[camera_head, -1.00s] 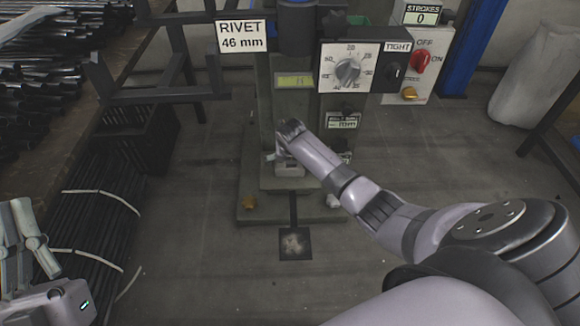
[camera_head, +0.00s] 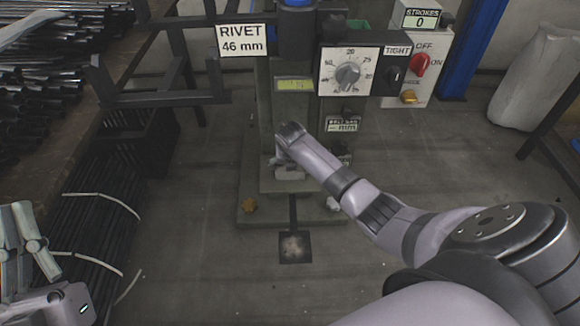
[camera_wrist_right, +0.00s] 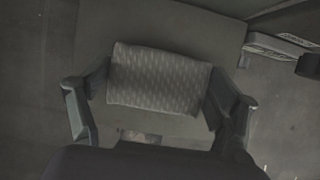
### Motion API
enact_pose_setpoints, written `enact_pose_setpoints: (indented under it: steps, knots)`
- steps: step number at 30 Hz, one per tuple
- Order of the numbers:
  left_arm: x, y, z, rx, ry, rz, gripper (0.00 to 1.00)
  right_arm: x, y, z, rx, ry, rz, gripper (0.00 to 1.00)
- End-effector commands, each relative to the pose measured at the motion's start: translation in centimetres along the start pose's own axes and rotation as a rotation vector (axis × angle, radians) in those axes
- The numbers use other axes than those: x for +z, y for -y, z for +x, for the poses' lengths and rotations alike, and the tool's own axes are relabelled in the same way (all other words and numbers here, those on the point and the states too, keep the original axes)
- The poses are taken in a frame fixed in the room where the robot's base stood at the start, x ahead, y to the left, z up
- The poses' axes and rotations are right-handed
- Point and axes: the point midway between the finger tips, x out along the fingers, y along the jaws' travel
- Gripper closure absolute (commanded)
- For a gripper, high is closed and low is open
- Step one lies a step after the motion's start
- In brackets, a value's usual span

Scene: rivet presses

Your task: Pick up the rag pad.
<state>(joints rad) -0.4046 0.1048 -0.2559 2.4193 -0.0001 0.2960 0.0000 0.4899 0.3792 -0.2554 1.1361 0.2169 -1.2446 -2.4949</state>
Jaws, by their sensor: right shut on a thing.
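The rag pad (camera_wrist_right: 158,78) is a grey, quilted, roughly rectangular pad in the right wrist view. My right gripper (camera_wrist_right: 157,88) has one finger at each short end of it and is shut on it. In the head view my right gripper (camera_head: 286,168) is low in front of the press column, mostly hidden by my own wrist, and the pad cannot be made out clearly there. My left gripper (camera_head: 25,245) is at the left edge of the head view, partly cut off and away from the press; its opening is unclear.
The rivet press (camera_head: 264,130) stands ahead, with a dial panel (camera_head: 348,72) and a red switch (camera_head: 422,63) above my right arm. Black rods (camera_head: 85,235) are bundled at left.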

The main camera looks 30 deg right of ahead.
Motion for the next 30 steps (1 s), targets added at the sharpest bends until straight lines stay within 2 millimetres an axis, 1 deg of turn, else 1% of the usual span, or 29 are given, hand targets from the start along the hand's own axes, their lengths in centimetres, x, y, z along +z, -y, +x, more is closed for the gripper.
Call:
enact_pose_setpoints:
  steps: [2, 5, 8, 11, 14, 17, 21, 27, 30]
  knots:
    - [0.4, 0.0, 0.1, -0.001, 0.029, 0.000, 1.00, 0.2, 0.0, -0.3, 0.000, 0.001, 0.000, 0.45]
    - [1.7, 0.2, -0.1, -0.004, 0.101, 0.002, 1.00, 0.4, 0.0, -0.9, 0.001, 0.002, 0.000, 0.45]
    - [3.2, 0.4, -0.2, -0.008, 0.187, 0.007, 1.00, 0.7, 0.0, -1.6, 0.001, 0.001, 0.000, 0.45]
    - [5.3, 0.7, -0.7, -0.014, 0.312, 0.012, 1.00, 1.2, 0.0, -2.7, 0.001, 0.002, 0.000, 0.45]
    - [7.6, 1.1, -1.8, -0.022, 0.460, 0.018, 1.00, 1.8, 0.0, -4.0, 0.000, 0.003, 0.000, 0.45]
    - [9.8, 1.5, -3.3, -0.030, 0.612, 0.022, 1.00, 2.3, -0.1, -5.3, 0.002, 0.003, -0.001, 0.45]
    - [12.3, 2.0, -5.9, -0.042, 0.802, 0.026, 1.00, 3.0, 0.0, -6.8, 0.000, 0.003, 0.000, 0.45]
    - [14.2, 2.5, -9.2, -0.055, 0.996, 0.029, 1.00, 3.5, 0.0, -8.4, 0.001, 0.001, 0.000, 0.45]
    - [14.7, 2.6, -10.2, -0.059, 1.054, 0.030, 1.00, 3.7, 0.0, -8.8, 0.001, 0.002, -0.001, 0.45]
